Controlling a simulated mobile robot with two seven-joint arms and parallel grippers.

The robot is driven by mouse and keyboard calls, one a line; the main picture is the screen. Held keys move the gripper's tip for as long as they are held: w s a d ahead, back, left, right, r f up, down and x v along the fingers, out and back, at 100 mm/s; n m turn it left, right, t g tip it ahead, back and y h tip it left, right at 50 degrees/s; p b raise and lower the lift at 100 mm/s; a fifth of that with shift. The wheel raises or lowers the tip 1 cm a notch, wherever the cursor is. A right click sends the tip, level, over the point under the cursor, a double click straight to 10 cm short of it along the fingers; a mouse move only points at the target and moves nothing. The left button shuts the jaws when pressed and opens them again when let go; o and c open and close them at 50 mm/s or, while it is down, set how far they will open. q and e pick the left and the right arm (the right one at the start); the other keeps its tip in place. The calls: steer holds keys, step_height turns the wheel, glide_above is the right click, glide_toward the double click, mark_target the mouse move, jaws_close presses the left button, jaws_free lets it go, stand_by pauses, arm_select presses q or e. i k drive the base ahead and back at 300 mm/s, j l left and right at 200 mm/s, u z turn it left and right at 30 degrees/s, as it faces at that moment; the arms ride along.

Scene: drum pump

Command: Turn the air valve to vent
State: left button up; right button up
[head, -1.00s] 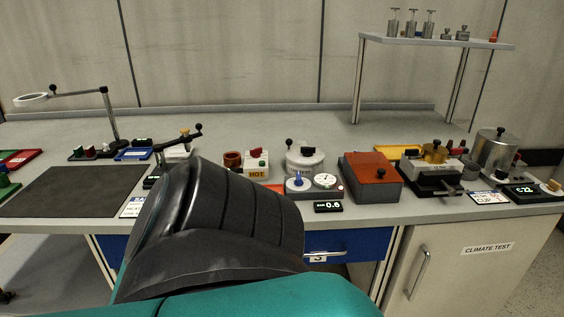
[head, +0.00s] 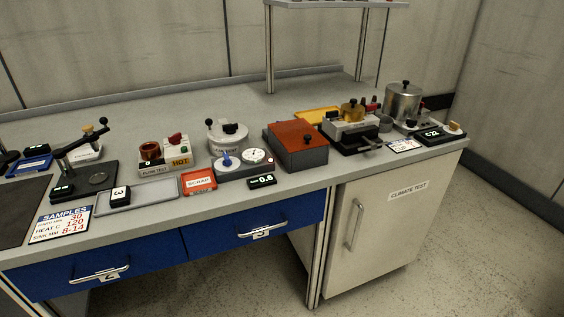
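A grey box unit (head: 236,172) sits near the front edge of the bench in the head view. A black display (head: 262,181) reading 0.6 sits in front. Neither gripper is in view.
A red SCRAP tray (head: 199,181) lies at the front left. Blue drawers (head: 254,222) and a CLIMATE TEST cabinet (head: 390,220) are below. The back of the bench is mostly clear.

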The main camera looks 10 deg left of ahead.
mark_target(227, 162)
steer(key=u, duration=0.65)
